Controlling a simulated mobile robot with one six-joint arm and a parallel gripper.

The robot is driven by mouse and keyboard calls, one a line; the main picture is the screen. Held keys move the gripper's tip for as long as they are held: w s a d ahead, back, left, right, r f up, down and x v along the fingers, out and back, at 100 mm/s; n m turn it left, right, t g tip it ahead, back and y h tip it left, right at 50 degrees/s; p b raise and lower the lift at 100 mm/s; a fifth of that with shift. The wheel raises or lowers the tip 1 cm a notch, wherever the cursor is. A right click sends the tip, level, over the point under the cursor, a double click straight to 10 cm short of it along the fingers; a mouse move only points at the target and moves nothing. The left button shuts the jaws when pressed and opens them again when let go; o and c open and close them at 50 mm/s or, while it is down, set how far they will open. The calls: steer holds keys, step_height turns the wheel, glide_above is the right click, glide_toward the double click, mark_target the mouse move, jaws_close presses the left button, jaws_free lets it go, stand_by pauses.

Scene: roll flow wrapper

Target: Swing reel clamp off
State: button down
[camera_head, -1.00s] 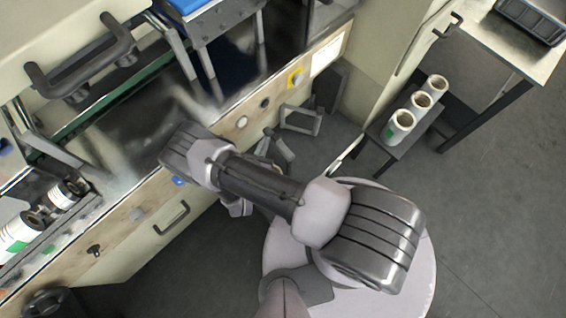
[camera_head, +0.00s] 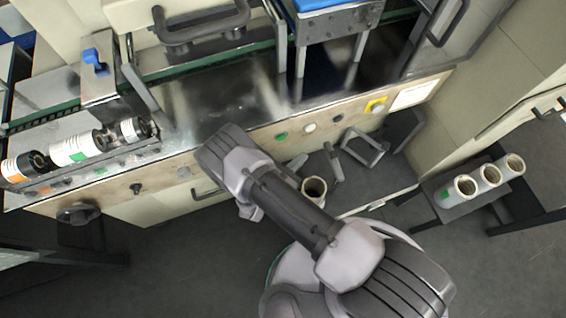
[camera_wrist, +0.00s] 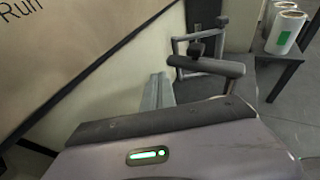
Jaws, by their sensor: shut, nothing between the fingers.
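My gripper (camera_wrist: 158,78) shows in the wrist view as pale grey fingers, shut and empty, above its housing with a green light. Beyond the fingers, to the right, is a dark bar with a black knob (camera_wrist: 205,65) at a grey frame (camera_wrist: 183,45). The frame also shows in the head view (camera_head: 362,150), low on the machine front, with a grey arm (camera_head: 333,160) beside it. I cannot tell which of these parts is the reel clamp. In the head view my arm hides my fingers. An upright roll (camera_head: 315,186) shows partly behind my arm.
The machine front (camera_head: 235,137) carries several buttons and a yellow-backed knob (camera_head: 376,107). White rolls (camera_head: 487,175) stand on a low stand (camera_head: 450,212) at the right. Labelled rolls (camera_head: 72,150) lie on the machine's left end. Grey floor (camera_head: 190,270) is open in front.

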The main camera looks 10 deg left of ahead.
steer(key=s+a+r+p, duration=0.1)
steer(key=s+a+r, duration=0.1)
steer(key=a, duration=0.3)
steer(key=shift+s+a, duration=0.2)
steer(key=shift+a, duration=0.05)
